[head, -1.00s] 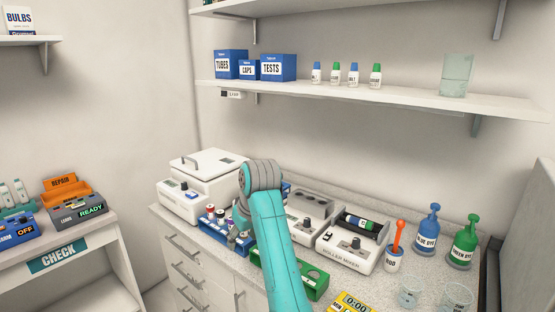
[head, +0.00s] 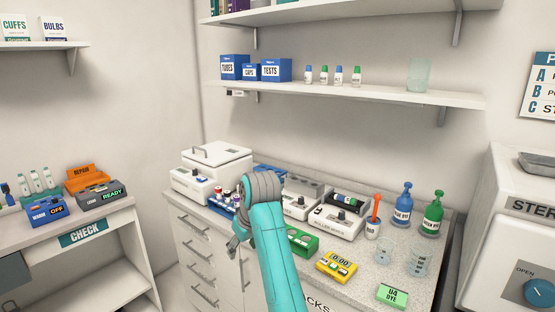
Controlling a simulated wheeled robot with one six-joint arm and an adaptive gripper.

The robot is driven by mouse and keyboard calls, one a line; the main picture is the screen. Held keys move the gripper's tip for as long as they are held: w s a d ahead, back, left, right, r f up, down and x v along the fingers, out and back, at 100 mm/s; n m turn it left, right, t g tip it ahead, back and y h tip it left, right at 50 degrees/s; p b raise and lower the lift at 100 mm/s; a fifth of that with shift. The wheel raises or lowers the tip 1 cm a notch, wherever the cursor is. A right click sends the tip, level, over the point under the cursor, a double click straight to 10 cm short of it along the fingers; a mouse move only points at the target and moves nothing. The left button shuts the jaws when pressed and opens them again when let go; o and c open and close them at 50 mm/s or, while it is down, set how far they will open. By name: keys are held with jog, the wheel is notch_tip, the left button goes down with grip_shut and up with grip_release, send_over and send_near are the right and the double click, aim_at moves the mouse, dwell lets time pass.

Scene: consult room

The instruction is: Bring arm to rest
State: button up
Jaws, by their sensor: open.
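My teal arm (head: 268,250) reaches up from the bottom of the head view and bends at a grey joint. My gripper (head: 232,246) shows in part as a small grey shape left of the arm. It appears in front of the counter's drawers, just below the tube rack in the picture. It is open and I see nothing held in it. The forearm hides part of the gripper and of the counter behind it.
The counter (head: 375,262) holds a tube rack (head: 222,202), a lidded white machine (head: 213,172), a roller mixer (head: 338,219), a green block (head: 303,241), a yellow timer (head: 337,265) and dye bottles (head: 433,214). A CHECK shelf (head: 84,232) stands left, a steriliser (head: 525,235) right.

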jog(key=s+d+f+m+t, duration=0.15)
jog(key=d+f, duration=0.25)
jog(key=f, duration=1)
jog(key=s+d+f+m+t, duration=0.1)
jog(key=s+d+f+t, duration=0.1)
jog(key=s+d+f, duration=0.6)
jog(key=s+d+f+m+t, duration=0.2)
jog(key=s+d+f, duration=0.3)
jog(key=s+f, duration=0.75)
jog(key=s+d+r+m+t+h, duration=0.1)
jog(key=s+d, duration=0.3)
jog(key=s, duration=0.6)
jog(key=s+d+m+t+h, duration=0.1)
jog(key=s+d+t, duration=0.15)
jog(key=s, duration=0.75)
jog(key=s+d+r+t, duration=0.1)
jog(key=s+d+r, duration=0.1)
jog(key=s+r, duration=0.6)
jog(key=s+d+r+m+t, duration=0.1)
jog(key=s+d+r, duration=0.1)
jog(key=s+r, duration=0.7)
jog(key=shift+s+h, duration=0.4)
jog(key=shift+s, duration=0.1)
